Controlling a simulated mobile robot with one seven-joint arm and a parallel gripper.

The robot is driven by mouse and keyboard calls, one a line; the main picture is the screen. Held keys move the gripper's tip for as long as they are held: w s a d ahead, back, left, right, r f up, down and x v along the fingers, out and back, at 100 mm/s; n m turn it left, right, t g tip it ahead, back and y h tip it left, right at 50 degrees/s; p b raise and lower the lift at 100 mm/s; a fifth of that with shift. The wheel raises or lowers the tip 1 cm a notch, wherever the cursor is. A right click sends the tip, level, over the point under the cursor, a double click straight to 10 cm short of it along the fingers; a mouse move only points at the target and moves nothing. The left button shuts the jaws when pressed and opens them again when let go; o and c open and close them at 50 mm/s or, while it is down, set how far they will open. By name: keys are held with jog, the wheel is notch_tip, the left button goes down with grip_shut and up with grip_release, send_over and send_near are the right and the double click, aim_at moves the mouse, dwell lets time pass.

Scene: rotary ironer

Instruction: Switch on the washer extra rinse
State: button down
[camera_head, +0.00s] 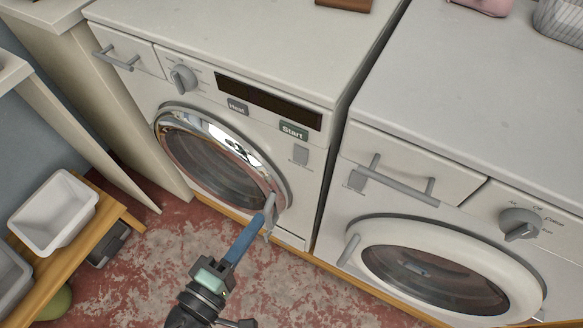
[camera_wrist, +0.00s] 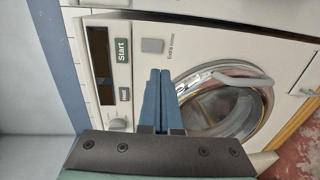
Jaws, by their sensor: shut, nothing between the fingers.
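The washer (camera_head: 146,92) is the left white machine, with a chrome-rimmed round door (camera_head: 215,155). Its extra rinse button (camera_head: 300,154) is a small grey square below and right of the green Start button (camera_head: 293,131). In the wrist view, the extra rinse button (camera_wrist: 152,45) has an "Extra rinse" label beside it, and Start (camera_wrist: 123,50) is to its left. My gripper (camera_head: 262,222) is shut and empty, its blue fingers in front of the washer's lower right, overlapping the door handle in the picture. In the wrist view, the fingertips (camera_wrist: 159,72) appear just below the extra rinse button.
The door handle (camera_head: 270,213) sticks out at the door's right edge. A second white machine (camera_head: 455,90) with a drawer handle and dial stands at right. A wooden bench (camera_head: 98,240) with a white bin (camera_head: 53,212) stands at left. The red, worn floor (camera_head: 300,290) is open in front.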

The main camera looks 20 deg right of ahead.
aim_at(299, 162)
jog(key=x, duration=1.4)
jog(key=shift+b, duration=0.3)
jog(key=shift+w+d, duration=0.1)
jog(key=shift+d, duration=0.05)
